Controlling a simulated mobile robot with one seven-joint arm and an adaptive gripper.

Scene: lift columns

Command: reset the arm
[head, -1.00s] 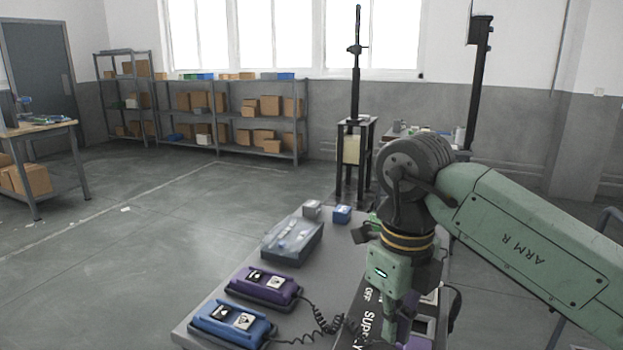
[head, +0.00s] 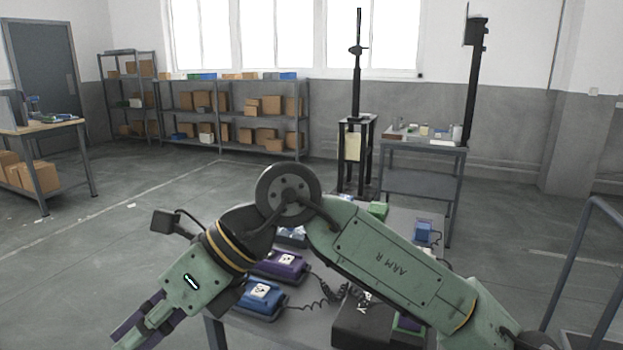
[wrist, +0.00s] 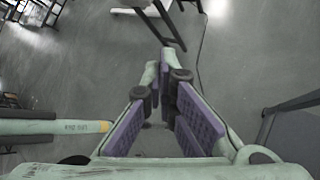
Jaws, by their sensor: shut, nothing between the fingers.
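My green arm reaches across the head view, bent at the dark elbow joint, and blocks part of the table. My gripper (head: 142,326) is at the lower left of the head view, pointing down and left, clear of the table's left edge. In the wrist view its purple-padded fingers (wrist: 166,82) come together at the tips with nothing between them.
The grey table (head: 315,322) carries a blue pendant box (head: 262,298), a purple one (head: 282,264), a black supply box (head: 362,325) and a small blue block (head: 423,231). Shelves (head: 219,118) stand at the back. Open floor (head: 90,260) lies left. A rail (head: 575,265) stands right.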

